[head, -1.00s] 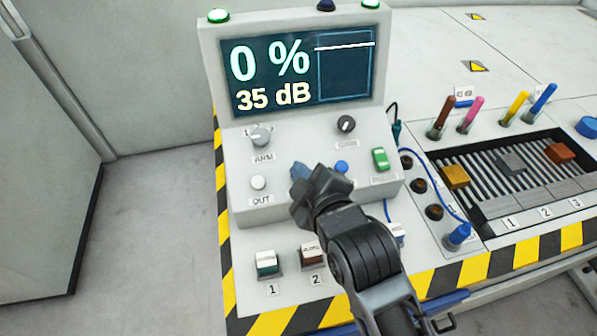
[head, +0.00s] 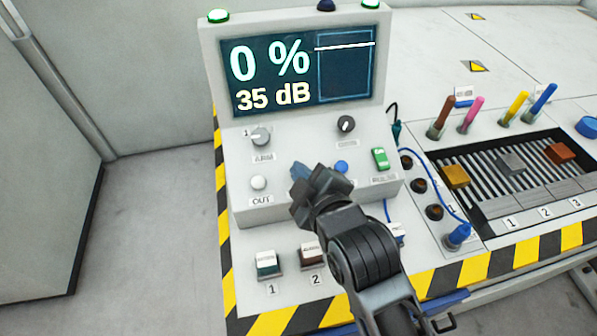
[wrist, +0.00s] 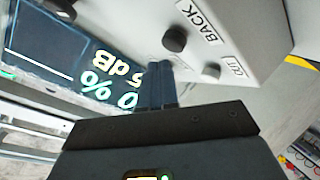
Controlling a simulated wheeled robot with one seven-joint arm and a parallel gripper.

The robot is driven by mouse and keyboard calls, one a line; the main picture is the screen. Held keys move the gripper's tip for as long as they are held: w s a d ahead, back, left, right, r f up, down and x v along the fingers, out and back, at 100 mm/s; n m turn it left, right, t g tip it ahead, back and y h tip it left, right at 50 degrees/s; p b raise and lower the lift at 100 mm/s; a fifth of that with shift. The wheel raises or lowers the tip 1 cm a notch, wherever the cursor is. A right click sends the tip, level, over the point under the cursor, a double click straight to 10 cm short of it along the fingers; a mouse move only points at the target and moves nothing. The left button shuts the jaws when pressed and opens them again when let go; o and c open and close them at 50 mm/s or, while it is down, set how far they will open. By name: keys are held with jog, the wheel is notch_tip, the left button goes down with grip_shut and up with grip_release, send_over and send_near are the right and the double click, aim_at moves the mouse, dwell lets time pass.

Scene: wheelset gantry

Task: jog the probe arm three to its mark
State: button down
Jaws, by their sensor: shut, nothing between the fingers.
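My gripper (head: 299,172) is shut and empty, its blue fingertips over the middle of the control console (head: 222,160). In the wrist view the fingers (wrist: 160,78) are together beside a dark button labelled BACK (wrist: 175,38); I cannot tell if they touch the panel. A pale OUT button (head: 258,182) is left of my gripper. The ARM selector knob (head: 261,138) is at upper left, near a "1". The screen (head: 300,68) reads 0 % and 35 dB. An orange block (head: 560,152) stands in the slatted bay, in line with label 3 (head: 575,206).
A blue button (head: 341,167), a dark knob (head: 346,124) and a green switch (head: 380,158) are also on the console. Two rocker-like pieces (head: 268,264) labelled 1 and 2 are in front. A blue cable runs beside the bay.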

jog(key=shift+w+f, duration=0.2)
jog(key=shift+f, duration=0.2)
jog(key=shift+w+a+f+b, duration=0.1)
jog(key=shift+w+f+b, duration=0.05)
jog(key=shift+f+b, duration=0.3)
dwell(1.9)
dwell(2.7)
jog(key=shift+s+r+p, duration=0.35)
jog(key=shift+r+p, duration=0.5)
jog(key=shift+p, duration=0.05)
jog(key=shift+s+d+r+p, duration=0.1)
jog(key=shift+s+r+p, duration=0.25)
jog(key=shift+r+p, duration=0.4)
jog(key=shift+s+d+r+p, duration=0.15)
jog(key=shift+s+r+p, duration=0.15)
jog(key=shift+r+p, duration=0.5)
jog(key=shift+s+d+r+p, duration=0.1)
jog(key=shift+s+r+p, duration=0.25)
jog(key=shift+r+p, duration=0.4)
